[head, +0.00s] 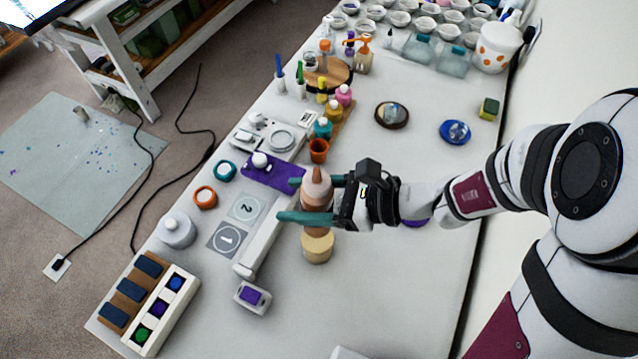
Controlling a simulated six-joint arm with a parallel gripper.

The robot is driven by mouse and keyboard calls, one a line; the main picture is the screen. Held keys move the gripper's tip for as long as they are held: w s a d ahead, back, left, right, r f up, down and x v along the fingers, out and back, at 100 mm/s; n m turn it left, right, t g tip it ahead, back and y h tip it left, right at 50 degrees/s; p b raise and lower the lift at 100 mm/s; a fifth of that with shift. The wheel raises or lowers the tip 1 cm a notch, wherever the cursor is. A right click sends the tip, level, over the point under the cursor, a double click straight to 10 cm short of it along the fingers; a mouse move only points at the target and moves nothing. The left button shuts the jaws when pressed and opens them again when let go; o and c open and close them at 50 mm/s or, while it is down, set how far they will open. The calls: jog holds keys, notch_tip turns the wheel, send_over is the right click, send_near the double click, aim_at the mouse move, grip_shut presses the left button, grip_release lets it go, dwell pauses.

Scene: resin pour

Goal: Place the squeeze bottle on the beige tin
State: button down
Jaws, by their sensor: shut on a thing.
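The squeeze bottle (317,187) is upright between the teal fingers of my gripper (296,200), with a brown pointed nozzle and a pale pinkish body. My gripper is shut on it and reaches in from the right. The beige tin (318,248) is a short round tin on the table, directly below the bottle in the picture. The bottle's lower end meets the tin's top edge in this view. I cannot tell whether they touch or whether the bottle is still above or behind the tin.
A long white bar (262,240) lies left of the tin, with a small white box with a purple top (252,297) in front. An orange cup (318,150) and a purple mat (272,172) are behind. The table (400,285) right of the tin is clear.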

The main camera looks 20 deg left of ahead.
notch_tip(320, 180, down, 6)
jog(key=shift+r, duration=0.25)
jog(key=shift+c, duration=0.6)
grip_release()
jog(key=shift+f, duration=0.15)
jog(key=shift+w+d+r, duration=0.15)
jog(key=shift+d+r, duration=0.1)
jog(key=shift+r, duration=0.05)
jog(key=v, duration=1.1)
jog(key=s+d+r+n+t+h, duration=0.2)
jog(key=s+d+r+n+h, duration=0.1)
jog(key=s+d+n+h, duration=0.7)
jog(key=shift+s+d+r+h, duration=0.2)
jog(key=shift+s+d+h, duration=0.5)
jog(key=shift+d, duration=0.2)
